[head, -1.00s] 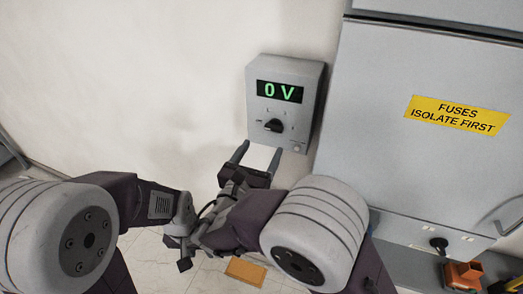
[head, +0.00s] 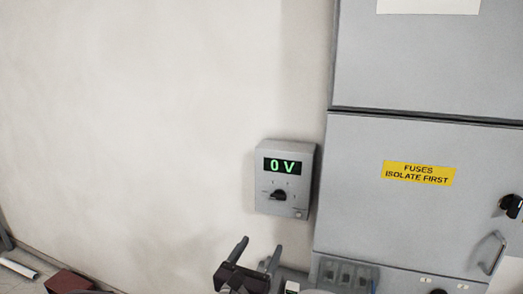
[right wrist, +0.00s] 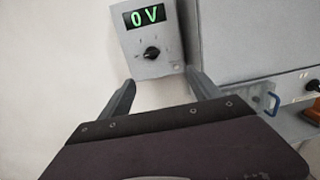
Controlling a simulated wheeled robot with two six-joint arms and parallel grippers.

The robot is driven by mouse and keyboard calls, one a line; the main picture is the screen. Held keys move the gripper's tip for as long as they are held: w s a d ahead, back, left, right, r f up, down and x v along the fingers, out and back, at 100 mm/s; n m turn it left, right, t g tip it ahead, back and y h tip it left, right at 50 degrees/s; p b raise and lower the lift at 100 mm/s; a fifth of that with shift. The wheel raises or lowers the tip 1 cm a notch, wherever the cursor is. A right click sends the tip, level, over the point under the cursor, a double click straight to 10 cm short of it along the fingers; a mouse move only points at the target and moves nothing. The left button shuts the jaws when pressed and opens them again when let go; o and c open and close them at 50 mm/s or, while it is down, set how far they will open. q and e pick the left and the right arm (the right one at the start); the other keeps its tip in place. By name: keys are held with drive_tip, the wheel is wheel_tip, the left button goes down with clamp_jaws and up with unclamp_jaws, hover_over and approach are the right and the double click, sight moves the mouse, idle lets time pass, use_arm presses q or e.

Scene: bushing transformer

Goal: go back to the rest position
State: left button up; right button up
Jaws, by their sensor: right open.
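My right gripper (head: 254,256) is low in the head view, its two fingers apart with nothing between them. It sits below and a little left of the grey voltmeter box (head: 286,180) on the wall, apart from it. The box's display reads 0 V, and its black knob (head: 279,195) is free. The right wrist view shows the open fingers (right wrist: 160,92) with the box (right wrist: 148,45) beyond them. My left gripper is not in view.
A grey cabinet (head: 408,230) stands right of the box, with a yellow "FUSES ISOLATE FIRST" label (head: 418,173), a black knob (head: 512,206) and a handle (head: 491,254). A dark red object (head: 68,282) is at the lower left. The pale wall (head: 140,130) on the left is bare.

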drive_tip(key=w+d+m+g+h+b, duration=0.2)
drive_tip(key=w+d+m+h, duration=0.15)
drive_tip(key=d, duration=0.65)
drive_tip(key=s+d+f+m+g+h+b, duration=0.1)
drive_tip(key=s+d+f+m+g+h, duration=0.15)
drive_tip(key=d, duration=0.55)
drive_tip(key=s+d+f+m+g+h+b, duration=0.1)
drive_tip(key=s+d+f+m+g+b, duration=0.2)
drive_tip(key=d, duration=0.5)
drive_tip(key=s+d+f+m+g+y+b, duration=0.1)
drive_tip(key=s+d+f+m+g+y, duration=0.2)
drive_tip(key=s+f+m+g, duration=0.35)
drive_tip(key=s+d+f+m+g+y+b, duration=0.1)
drive_tip(key=s+d+f+m+g+y, duration=0.2)
drive_tip(key=s+f, duration=0.65)
drive_tip(key=s+a+f+m+g+y, duration=0.1)
drive_tip(key=s+a+f+m+y, duration=0.25)
drive_tip(key=f+m, duration=0.2)
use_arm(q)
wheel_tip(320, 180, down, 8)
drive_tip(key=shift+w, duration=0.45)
use_arm(e)
drive_tip(key=w+a+f+m+t+y, duration=0.1)
drive_tip(key=w+a+m+t+y, duration=0.1)
drive_tip(key=a+m, duration=0.6)
drive_tip(key=shift+w+a+f+y, duration=0.35)
drive_tip(key=shift+w+a+y, duration=0.55)
drive_tip(key=shift+y, duration=0.15)
